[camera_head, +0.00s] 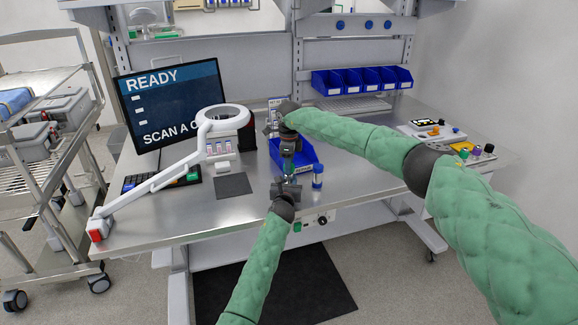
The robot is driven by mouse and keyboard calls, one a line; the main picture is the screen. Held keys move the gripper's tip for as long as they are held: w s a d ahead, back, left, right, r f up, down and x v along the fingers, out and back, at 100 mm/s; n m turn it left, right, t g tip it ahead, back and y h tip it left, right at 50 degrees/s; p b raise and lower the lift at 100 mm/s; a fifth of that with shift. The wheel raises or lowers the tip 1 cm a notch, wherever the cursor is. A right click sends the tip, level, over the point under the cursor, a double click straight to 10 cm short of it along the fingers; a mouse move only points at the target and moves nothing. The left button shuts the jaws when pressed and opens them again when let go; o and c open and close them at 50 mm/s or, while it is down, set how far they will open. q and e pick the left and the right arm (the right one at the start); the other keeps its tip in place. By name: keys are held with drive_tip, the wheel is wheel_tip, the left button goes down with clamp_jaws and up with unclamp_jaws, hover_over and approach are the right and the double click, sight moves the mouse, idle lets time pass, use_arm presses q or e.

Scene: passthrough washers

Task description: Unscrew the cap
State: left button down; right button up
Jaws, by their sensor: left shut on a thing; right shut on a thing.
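My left gripper (288,175) comes up from the bottom middle over the front of the bench. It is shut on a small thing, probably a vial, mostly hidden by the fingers. My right gripper (289,147) reaches in from the right, directly above it in the picture, and points down. It is shut on what seems to be the top or cap of the same thing. The two grippers nearly meet, and the cap itself cannot be made out.
A blue bin (307,155) sits behind the grippers. A white ring lamp on an arm (222,117) and a monitor (170,100) stand left. Several blue bins (362,80) line the back.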

drive_tip(key=shift+r, duration=1.75)
use_arm(q)
drive_tip(key=c, duration=1)
unclamp_jaws()
drive_tip(key=shift+s, duration=0.1)
use_arm(e)
drive_tip(key=shift+f, duration=0.1)
